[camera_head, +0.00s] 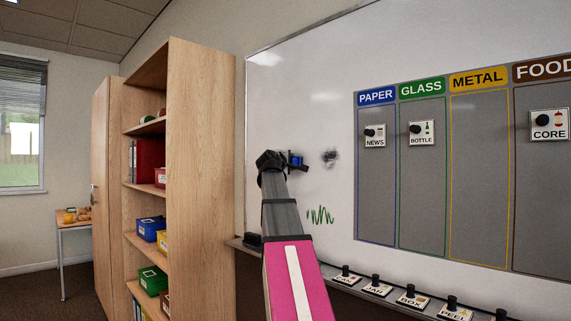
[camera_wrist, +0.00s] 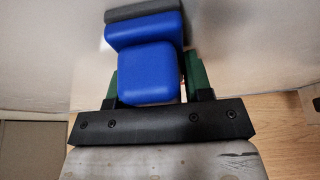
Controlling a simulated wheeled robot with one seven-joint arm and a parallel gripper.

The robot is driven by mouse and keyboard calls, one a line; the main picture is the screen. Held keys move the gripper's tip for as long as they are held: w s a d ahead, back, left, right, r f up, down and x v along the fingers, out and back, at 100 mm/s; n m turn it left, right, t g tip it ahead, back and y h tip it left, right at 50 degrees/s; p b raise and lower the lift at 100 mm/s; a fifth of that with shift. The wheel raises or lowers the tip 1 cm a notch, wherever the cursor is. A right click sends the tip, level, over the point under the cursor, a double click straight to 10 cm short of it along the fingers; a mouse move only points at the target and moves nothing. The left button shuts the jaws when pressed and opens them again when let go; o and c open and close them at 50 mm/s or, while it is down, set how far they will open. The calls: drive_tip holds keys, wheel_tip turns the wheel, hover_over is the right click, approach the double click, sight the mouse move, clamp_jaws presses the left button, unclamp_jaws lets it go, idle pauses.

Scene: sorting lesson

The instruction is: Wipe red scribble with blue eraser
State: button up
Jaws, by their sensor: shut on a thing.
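The blue eraser (camera_head: 298,161) is in my gripper (camera_head: 291,160), close to the left part of the whiteboard (camera_head: 300,100). In the wrist view the blue eraser (camera_wrist: 148,72) sits between the green-sided fingers of my gripper (camera_wrist: 152,80), which is shut on it. Its grey pad faces the board; I cannot tell whether it touches. No red scribble shows in either view; my arm and gripper hide part of the board. A dark grey smudge (camera_head: 330,158) is right of the eraser. A green scribble (camera_head: 320,215) is lower down.
A grey sorting panel (camera_head: 422,170) with labelled columns and cards covers the board's right side. The tray (camera_head: 325,278) below carries a dark block (camera_head: 253,240) and several knobbed cards. A wooden shelf (camera_head: 203,180) stands close on the left.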

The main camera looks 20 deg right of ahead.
drive_tip(key=shift+w+a, duration=0.4)
drive_tip(key=shift+w, duration=0.5)
drive_tip(key=shift+w+a, duration=0.4)
drive_tip(key=shift+w, duration=0.45)
drive_tip(key=w+a, duration=0.3)
drive_tip(key=w, duration=0.6)
drive_tip(key=shift+w+r, duration=0.2)
drive_tip(key=shift+w, duration=0.1)
drive_tip(key=shift+s, duration=0.1)
drive_tip(key=shift+s+d, duration=0.6)
drive_tip(key=shift+s, duration=1)
drive_tip(key=shift+s+d, duration=0.6)
drive_tip(key=shift+s, duration=1.05)
drive_tip(key=shift+s+d, duration=0.6)
drive_tip(key=shift+s, duration=1)
drive_tip(key=shift+s+d, duration=0.25)
drive_tip(key=shift+s, duration=0.55)
drive_tip(key=shift+s+d, duration=0.25)
drive_tip(key=shift+s, duration=0.55)
